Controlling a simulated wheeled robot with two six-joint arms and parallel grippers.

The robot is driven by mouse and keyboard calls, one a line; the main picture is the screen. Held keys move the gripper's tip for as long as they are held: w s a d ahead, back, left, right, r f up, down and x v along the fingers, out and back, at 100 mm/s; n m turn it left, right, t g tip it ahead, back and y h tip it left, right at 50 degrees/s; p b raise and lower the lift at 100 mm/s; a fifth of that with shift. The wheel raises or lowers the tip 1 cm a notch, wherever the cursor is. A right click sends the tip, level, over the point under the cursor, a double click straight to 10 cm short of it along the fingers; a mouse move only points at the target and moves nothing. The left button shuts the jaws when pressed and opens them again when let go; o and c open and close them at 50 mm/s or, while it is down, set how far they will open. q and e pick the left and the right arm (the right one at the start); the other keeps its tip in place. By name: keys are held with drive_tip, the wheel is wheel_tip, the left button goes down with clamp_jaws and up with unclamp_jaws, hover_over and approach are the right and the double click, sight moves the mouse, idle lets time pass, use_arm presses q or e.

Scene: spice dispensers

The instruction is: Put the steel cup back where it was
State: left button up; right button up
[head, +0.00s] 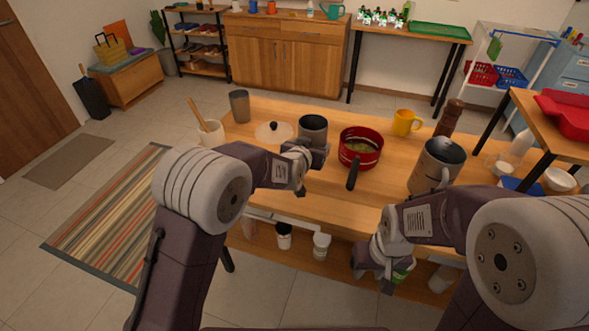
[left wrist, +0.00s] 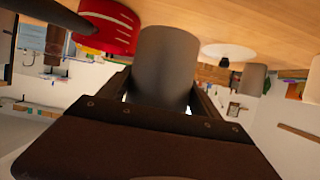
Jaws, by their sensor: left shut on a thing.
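The steel cup (head: 313,127), grey and open-topped, is upright at the middle of the wooden table (head: 285,180). My left gripper (head: 314,153) is shut on its near side. The left wrist view shows the grey cup (left wrist: 166,65) between the fingers of the left gripper (left wrist: 163,103). I cannot tell whether the cup's base touches the table. A similar grey cup (head: 240,106) stands at the table's back left. My right gripper (head: 377,279) is low at the table's front, by the lower shelf; its fingers are too unclear to judge.
Right of the held cup is a red pot (head: 361,150) with its dark handle toward me. A glass-like lid (head: 273,132) lies to the left, beside a utensil holder (head: 211,134). A large steel pitcher (head: 436,166) and yellow mug (head: 405,122) stand at right. Jars (head: 321,246) fill the lower shelf.

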use_arm(q)
drive_tip(key=a+f, duration=0.1)
drive_tip(key=f, duration=0.1)
drive_tip(key=w+a+f, duration=0.1)
drive_tip(key=a+f, duration=0.1)
drive_tip(key=w+a+f+b, duration=0.1)
drive_tip(key=a+f, duration=0.1)
drive_tip(key=f, duration=0.1)
drive_tip(key=shift+f, duration=0.1)
drive_tip(key=shift+f, duration=0.15)
drive_tip(key=o, duration=1.6)
